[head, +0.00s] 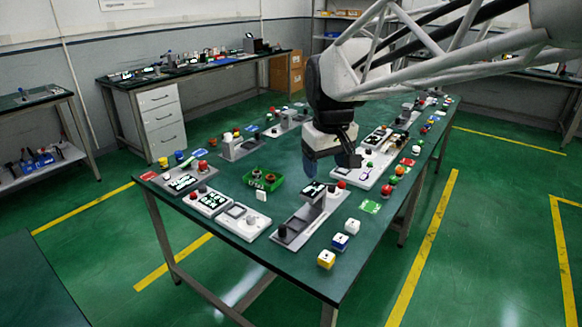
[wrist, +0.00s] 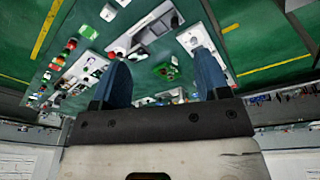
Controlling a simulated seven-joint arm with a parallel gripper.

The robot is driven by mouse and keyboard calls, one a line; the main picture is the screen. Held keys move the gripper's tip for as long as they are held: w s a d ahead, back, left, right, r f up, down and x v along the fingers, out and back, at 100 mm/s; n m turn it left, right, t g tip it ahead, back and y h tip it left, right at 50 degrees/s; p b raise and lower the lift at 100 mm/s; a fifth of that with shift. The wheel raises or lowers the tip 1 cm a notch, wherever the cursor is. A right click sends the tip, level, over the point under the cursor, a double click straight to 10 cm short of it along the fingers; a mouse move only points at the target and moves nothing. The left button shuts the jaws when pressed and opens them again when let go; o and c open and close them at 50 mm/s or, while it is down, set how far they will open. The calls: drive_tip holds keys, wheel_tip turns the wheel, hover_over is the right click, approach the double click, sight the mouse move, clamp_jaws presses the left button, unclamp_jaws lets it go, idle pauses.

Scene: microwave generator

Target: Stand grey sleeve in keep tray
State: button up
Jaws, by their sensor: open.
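A small green thing, likely the same tray (wrist: 168,71), shows between my fingers in the wrist view. I cannot pick out the grey sleeve with certainty. A dark round piece (head: 282,231) stands on a grey fixture, and a greyish knob (head: 251,219) shows on a white panel. My gripper (head: 329,165) is above the table, right of the green tray. In the wrist view its two blue fingers are apart with nothing between them.
A grey fixture with a raised bridge (head: 313,203) stands front centre. White panels with buttons (head: 207,201) line the left edge. Another white panel (head: 365,174) lies right of my gripper.

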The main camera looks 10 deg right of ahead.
drive_tip(key=s+f+m, duration=0.1)
drive_tip(key=s+f, duration=0.2)
drive_tip(key=s, duration=0.7)
drive_tip(key=s+d+f+m, duration=0.1)
drive_tip(key=s+f, duration=0.3)
drive_tip(key=s, duration=0.7)
drive_tip(key=shift+d+f+m+t, duration=0.3)
drive_tip(key=shift+m, duration=0.5)
